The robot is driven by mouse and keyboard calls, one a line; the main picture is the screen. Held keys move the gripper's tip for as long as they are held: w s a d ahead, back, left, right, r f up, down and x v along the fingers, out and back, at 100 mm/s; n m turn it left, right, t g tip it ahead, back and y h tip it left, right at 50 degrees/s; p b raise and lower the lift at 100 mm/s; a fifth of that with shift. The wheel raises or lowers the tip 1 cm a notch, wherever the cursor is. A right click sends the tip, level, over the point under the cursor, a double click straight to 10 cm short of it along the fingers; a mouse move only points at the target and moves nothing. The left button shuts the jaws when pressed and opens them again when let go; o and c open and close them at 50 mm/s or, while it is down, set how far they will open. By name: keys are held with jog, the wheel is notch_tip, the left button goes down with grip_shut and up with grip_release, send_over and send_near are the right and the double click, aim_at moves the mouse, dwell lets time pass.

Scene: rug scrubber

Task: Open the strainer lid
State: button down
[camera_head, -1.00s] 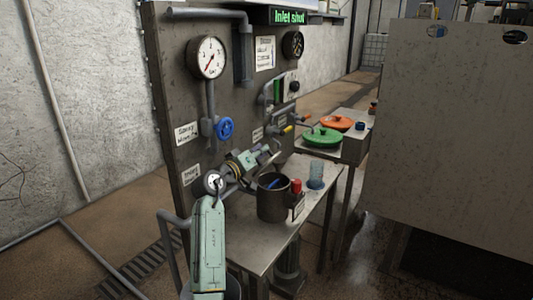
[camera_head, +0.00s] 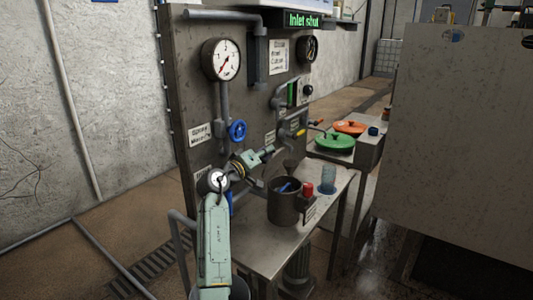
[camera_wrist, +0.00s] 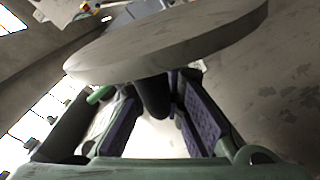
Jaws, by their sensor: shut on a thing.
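In the wrist view my gripper (camera_wrist: 155,105), with purple-padded fingers, is shut on a dark round stem (camera_wrist: 153,97). A wide grey disc (camera_wrist: 170,42) sits right by the stem, across the fingertips. It looks like a lid, but its full shape is cut off by the view. In the head view my gripper (camera_head: 268,152) is in front of the dark panel, above the bench and behind the dark pot. The disc is not clear there, and I cannot tell whether the strainer lid is open.
The dark panel (camera_head: 190,95) carries a gauge (camera_head: 221,60), a blue handwheel (camera_head: 237,131) and an "Inlet shut" sign (camera_head: 303,20).

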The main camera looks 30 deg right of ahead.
jog(key=shift+w+a+r, duration=0.1)
jog(key=c, duration=1.8)
grip_release()
jog(key=shift+o, duration=0.6)
